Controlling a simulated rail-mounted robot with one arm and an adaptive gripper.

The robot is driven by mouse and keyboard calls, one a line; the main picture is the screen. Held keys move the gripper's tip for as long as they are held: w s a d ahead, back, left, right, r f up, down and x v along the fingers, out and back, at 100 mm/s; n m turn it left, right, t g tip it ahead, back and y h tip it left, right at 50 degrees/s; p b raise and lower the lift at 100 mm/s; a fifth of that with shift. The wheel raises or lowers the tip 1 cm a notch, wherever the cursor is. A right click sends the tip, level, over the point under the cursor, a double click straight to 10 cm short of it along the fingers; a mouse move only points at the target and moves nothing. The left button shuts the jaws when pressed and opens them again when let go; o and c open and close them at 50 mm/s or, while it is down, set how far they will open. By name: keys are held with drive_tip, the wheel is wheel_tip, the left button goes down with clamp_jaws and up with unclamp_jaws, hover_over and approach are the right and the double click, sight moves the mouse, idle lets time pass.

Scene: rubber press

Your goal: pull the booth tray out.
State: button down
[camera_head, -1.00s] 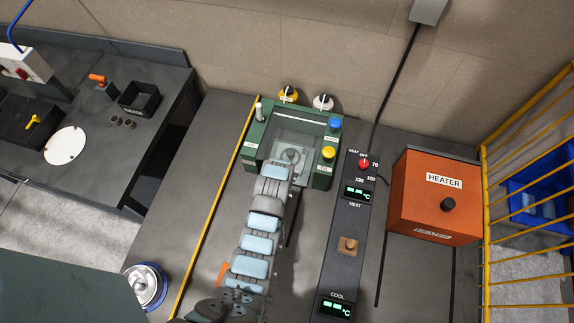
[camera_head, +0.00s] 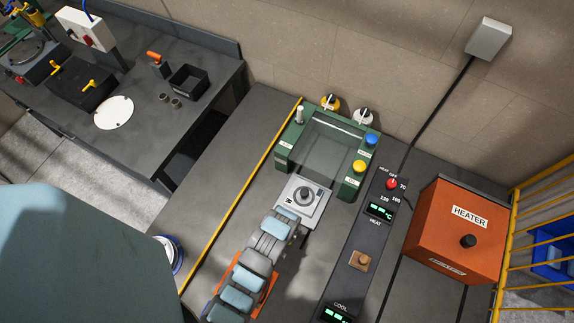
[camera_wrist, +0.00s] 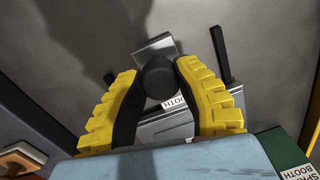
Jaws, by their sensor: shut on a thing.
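The booth tray (camera_head: 322,198) is a light grey plate in front of the green spray booth (camera_head: 350,187), outside its front opening. A round grey part (camera_head: 304,195) with a dark centre sits on the tray. In the wrist view the tray (camera_wrist: 172,129) lies below my gripper, with a partly hidden BOOTH label. My gripper (camera_wrist: 157,76), with yellow-backed dark fingers, is shut on the tray's black knob (camera_wrist: 158,80). In the head view my arm hides the knob and fingers.
A heat and cool panel (camera_head: 352,278) and the orange heater (camera_head: 455,232) stand right of the tray. A yellow strip (camera_head: 243,191) runs along the bench at left. The bench between this strip and the booth is clear.

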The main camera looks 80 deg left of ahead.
drive_tip(key=shift+s+d+f, duration=0.15)
drive_tip(key=shift+s+d, duration=0.15)
drive_tip(key=shift+d, duration=0.25)
drive_tip(key=c, duration=0.6)
unclamp_jaws()
drive_tip(key=shift+c, duration=0.2)
drive_tip(key=shift+r, duration=0.2)
drive_tip(key=shift+a+r, duration=0.1)
drive_tip(key=shift+r, duration=0.15)
wheel_tip(320, 180, up, 8)
drive_tip(key=shift+w+r, duration=0.15)
drive_tip(key=shift+r, duration=0.1)
drive_tip(key=shift+d+r, duration=0.2)
drive_tip(key=shift+r, duration=1.15)
